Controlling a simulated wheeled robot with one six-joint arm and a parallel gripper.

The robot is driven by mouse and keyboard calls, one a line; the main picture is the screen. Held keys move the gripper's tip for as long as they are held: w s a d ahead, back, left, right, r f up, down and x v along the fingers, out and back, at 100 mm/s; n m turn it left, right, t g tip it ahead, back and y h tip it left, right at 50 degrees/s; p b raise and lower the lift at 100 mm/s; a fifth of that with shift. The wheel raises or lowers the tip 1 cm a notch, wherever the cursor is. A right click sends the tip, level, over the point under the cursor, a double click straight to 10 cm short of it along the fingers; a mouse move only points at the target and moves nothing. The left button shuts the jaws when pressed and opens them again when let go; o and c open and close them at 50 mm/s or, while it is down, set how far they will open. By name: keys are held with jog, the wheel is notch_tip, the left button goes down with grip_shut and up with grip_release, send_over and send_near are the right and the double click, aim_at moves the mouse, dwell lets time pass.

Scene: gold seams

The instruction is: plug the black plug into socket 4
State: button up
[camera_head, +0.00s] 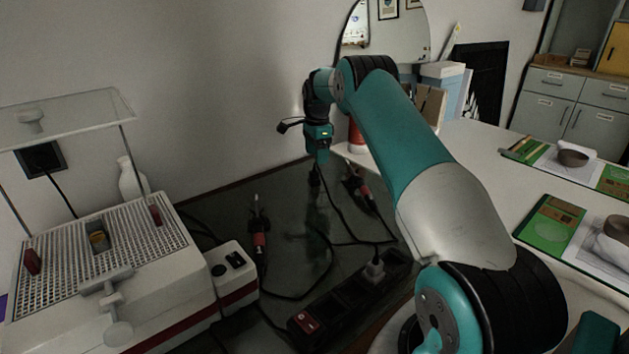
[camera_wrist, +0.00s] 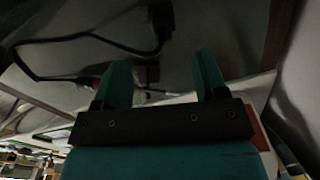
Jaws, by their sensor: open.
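My gripper (camera_head: 316,178) points down above the dark tabletop, in front of the wall. In the wrist view its two teal fingers (camera_wrist: 165,80) stand apart, with a small dark block seen between them; I cannot tell if they touch it. A black plug-like piece (camera_wrist: 161,18) with a black cable shows at the top of the wrist view, beyond the fingertips. The black power strip (camera_head: 330,302) lies at the front of the dark table, with a red switch at its left end. A grey plug (camera_head: 375,270) sits in it toward the right. Socket numbers are not readable.
Two red-and-black handled tools (camera_head: 260,232) (camera_head: 361,188) lie on the dark table (camera_head: 290,195) with loose black cables. A white perforated unit (camera_head: 105,255) with a clear hood stands left. A white table (camera_head: 480,150) with green boards and bowls is at right.

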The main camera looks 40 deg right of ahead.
aim_at(316, 171)
jog(key=shift+f, duration=1.8)
jog(key=shift+w+f, duration=0.2)
jog(key=shift+f, duration=2.4)
jog(key=shift+c, duration=0.2)
jog(key=c, duration=0.9)
